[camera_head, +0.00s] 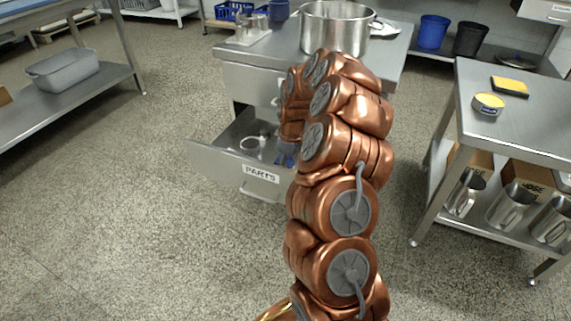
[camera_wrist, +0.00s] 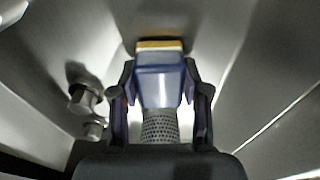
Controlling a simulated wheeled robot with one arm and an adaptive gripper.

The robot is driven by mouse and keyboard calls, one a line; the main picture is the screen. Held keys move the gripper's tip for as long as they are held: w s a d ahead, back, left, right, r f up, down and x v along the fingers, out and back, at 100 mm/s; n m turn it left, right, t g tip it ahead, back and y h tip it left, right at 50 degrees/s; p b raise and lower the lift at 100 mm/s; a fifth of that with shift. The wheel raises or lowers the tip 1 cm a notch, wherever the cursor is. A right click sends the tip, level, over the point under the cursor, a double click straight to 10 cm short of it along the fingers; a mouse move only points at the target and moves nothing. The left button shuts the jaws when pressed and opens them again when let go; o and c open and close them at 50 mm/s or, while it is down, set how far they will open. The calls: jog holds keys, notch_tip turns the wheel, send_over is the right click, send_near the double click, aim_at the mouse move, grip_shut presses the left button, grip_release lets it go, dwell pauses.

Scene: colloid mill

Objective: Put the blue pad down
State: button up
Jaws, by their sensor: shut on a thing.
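A blue pad with a yellow-orange edge (camera_wrist: 161,71) is held between the two fingers of my gripper (camera_wrist: 160,88) in the wrist view. The fingers are shut on its sides. In the head view my gripper (camera_head: 285,156) is low, at the open drawer labelled PARTS (camera_head: 217,153), partly hidden by my arm. The pad cannot be made out clearly there. I cannot tell whether the pad touches the drawer floor. A perforated grey cylinder (camera_wrist: 160,126) shows between the fingers, close to the palm.
Metal fittings (camera_wrist: 86,98) lie left of the gripper in the wrist view. Shiny drawer walls are close around. A large pot (camera_head: 335,28) stands on the cabinet above the drawer. The right table (camera_head: 535,120) carries a yellow-and-black pad (camera_head: 509,86) and a round yellow-topped tin (camera_head: 488,104).

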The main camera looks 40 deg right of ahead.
aim_at(289, 163)
jog(key=shift+f, duration=0.1)
jog(key=o, duration=1.2)
notch_tip(289, 163, up, 12)
jog(key=s+p, duration=0.1)
jog(key=p, duration=0.3)
jog(key=s+a+r, duration=0.3)
jog(key=a, duration=0.3)
jog(key=s+a+r, duration=0.2)
jog(key=a, duration=0.3)
jog(key=s+a+r+g, duration=0.2)
jog(key=s+a+r, duration=0.1)
jog(key=s+a, duration=0.5)
jog(key=s+a+m+g, duration=0.1)
jog(key=s+a+m, duration=0.1)
jog(key=s, duration=1)
jog(key=s+a+m+g, duration=0.2)
jog(key=s+a+m, duration=0.1)
jog(key=s, duration=1)
jog(key=shift+s+a+f+m+h, duration=0.15)
jog(key=shift+a+f+m+h, duration=0.15)
jog(key=shift+f+m, duration=0.2)
